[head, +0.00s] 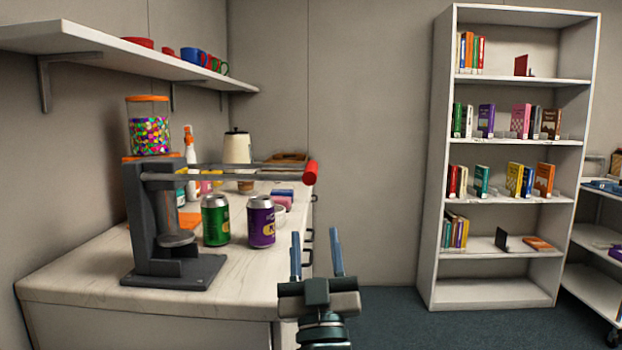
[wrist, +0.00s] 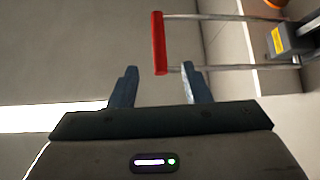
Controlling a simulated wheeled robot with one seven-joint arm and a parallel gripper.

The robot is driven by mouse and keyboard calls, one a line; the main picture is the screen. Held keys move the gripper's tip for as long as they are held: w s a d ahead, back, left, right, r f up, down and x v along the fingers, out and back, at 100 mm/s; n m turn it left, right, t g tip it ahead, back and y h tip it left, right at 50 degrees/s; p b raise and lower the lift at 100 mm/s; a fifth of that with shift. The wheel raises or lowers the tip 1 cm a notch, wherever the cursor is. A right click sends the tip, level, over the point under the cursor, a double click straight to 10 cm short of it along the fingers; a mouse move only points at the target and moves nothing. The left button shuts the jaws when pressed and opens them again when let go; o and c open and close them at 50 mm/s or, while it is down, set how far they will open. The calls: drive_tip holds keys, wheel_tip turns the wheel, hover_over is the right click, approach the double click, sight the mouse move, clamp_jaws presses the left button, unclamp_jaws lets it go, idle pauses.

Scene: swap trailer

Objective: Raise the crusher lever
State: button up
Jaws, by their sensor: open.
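The can crusher (head: 150,225) is a dark grey upright press on a flat base, standing at the left of the counter. Its lever (head: 235,171) is two grey bars reaching right, about level, ending in a red handle (head: 310,173). My gripper (head: 316,240) is open and empty, to the right of the counter edge and lower in the picture than the red handle. In the wrist view the red handle (wrist: 159,43) lies beyond the fingertips (wrist: 160,80), between them sideways. It looks apart from both fingers; the depth gap is unclear.
A green can (head: 215,221) and a purple can (head: 261,222) stand on the counter (head: 85,275) beside the crusher, under the lever. A wall shelf (head: 110,55) with cups hangs above. A bookshelf (head: 437,200) stands at right. The floor between is clear.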

sight(312, 165)
drive_tip(key=x, duration=1.3)
drive_tip(key=shift+r+p, duration=0.3)
drive_tip(key=shift+r, duration=0.3)
drive_tip(key=shift+s, duration=0.1)
clamp_jaws()
drive_tip(key=shift+d+r, duration=0.1)
